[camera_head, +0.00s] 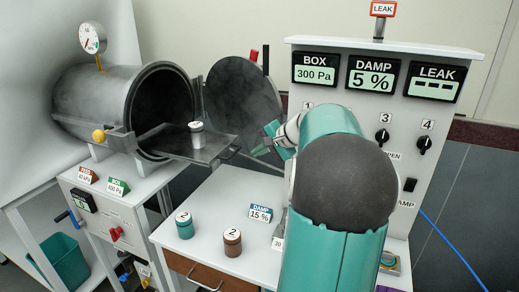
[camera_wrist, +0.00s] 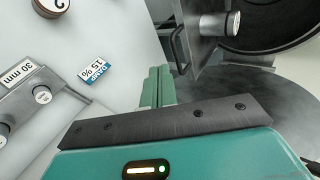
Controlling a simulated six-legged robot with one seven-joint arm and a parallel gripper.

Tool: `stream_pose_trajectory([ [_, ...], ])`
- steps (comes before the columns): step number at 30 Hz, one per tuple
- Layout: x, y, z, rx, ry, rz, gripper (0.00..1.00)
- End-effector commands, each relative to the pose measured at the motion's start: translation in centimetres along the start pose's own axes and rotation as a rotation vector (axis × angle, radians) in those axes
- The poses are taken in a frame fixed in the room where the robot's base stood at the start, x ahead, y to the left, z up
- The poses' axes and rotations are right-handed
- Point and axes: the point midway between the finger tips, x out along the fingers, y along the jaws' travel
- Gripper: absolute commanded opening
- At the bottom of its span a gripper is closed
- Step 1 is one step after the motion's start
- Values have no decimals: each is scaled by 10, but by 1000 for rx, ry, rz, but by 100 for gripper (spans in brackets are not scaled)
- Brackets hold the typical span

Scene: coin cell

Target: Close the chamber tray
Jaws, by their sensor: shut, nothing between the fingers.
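The chamber tray (camera_head: 180,146), a dark flat plate, sticks out of the open cylindrical chamber (camera_head: 95,100) to the right. A grey lidded container (camera_head: 197,134) stands upright on it. The tray (camera_wrist: 196,52) and container (camera_wrist: 214,25) also show at the top of the wrist view. The tray's handle (camera_wrist: 176,50) is a thin dark bar on its outer end. My gripper (camera_head: 258,151) is just right of the handle end in the head view. In the wrist view my gripper (camera_wrist: 160,70) is shut and empty, its tips close to the handle; whether they touch is unclear.
The round chamber door (camera_head: 242,95) stands open behind the tray. A teal jar (camera_head: 184,224) and a brown jar (camera_head: 232,242) stand on the white table below. A control panel (camera_head: 375,62) reads BOX 300 Pa, DAMP 5%. A DAMP 15% card (camera_head: 261,212) lies on the table.

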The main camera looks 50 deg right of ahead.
Motion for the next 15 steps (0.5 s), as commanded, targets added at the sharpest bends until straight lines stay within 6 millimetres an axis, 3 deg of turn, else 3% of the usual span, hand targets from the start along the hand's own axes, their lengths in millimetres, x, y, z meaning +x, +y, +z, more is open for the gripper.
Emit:
stream_pose_trajectory([
  [9,66,0,1,-1,-6,1,0],
  [15,91,-15,1,-3,-5,0,0],
])
